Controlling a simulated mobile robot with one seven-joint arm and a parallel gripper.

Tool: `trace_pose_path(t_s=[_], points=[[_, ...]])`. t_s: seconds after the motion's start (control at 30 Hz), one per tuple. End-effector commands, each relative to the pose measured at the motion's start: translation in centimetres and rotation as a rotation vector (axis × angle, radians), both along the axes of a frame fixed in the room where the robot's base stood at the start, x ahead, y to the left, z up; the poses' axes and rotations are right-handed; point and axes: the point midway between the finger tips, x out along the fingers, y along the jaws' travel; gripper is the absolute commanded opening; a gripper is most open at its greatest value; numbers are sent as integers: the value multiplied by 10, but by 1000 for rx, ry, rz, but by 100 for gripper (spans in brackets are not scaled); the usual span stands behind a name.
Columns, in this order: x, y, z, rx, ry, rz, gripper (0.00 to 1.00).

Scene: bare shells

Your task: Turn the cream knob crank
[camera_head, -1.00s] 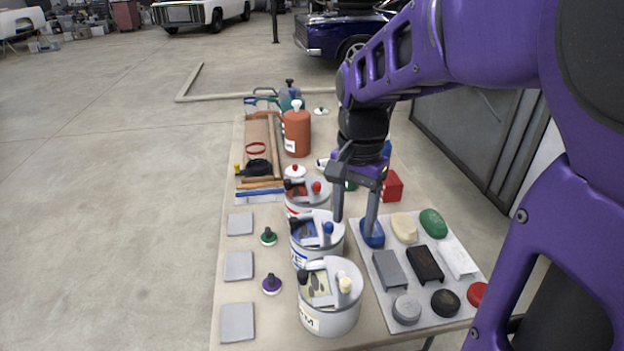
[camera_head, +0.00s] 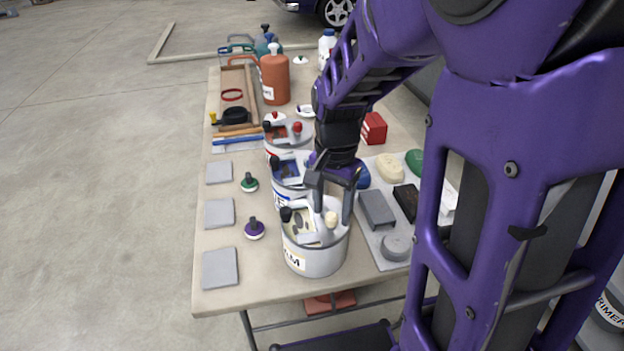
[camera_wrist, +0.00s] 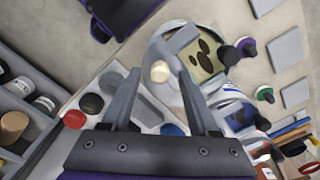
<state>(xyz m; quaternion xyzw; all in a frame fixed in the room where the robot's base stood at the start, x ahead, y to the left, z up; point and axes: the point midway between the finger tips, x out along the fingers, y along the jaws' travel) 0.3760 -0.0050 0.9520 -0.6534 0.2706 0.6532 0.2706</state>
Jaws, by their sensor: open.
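The cream knob (camera_head: 331,219) stands on the lid of the nearest grey can (camera_head: 316,259), at the lid's right side. The lid has a window with a cream and dark patch, and a dark knob at its left. In the wrist view the cream knob (camera_wrist: 160,71) shows between and just beyond the fingertips. My gripper (camera_head: 332,205) is open and empty, its fingers pointing down over this can. The gripper also shows in the wrist view (camera_wrist: 160,85). I cannot tell whether a finger touches the knob.
Two similar cans stand behind, one with a blue window (camera_head: 289,172) and one with a red knob (camera_head: 297,127). A grey tray (camera_head: 389,249) of blocks lies close on the right. Grey square pads (camera_head: 220,268) and small knobs lie left. The table's front edge is near.

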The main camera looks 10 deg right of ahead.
Motion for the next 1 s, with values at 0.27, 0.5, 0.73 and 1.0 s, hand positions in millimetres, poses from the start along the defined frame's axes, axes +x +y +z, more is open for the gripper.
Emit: trace_pose_path(t_s=[0.27,0.5,0.73,1.0], points=[[0,0,-12,0,0,0,61],[0,0,-11,0,0,0,57],[0,0,-11,0,0,0,16],[0,0,-11,0,0,0,0]])
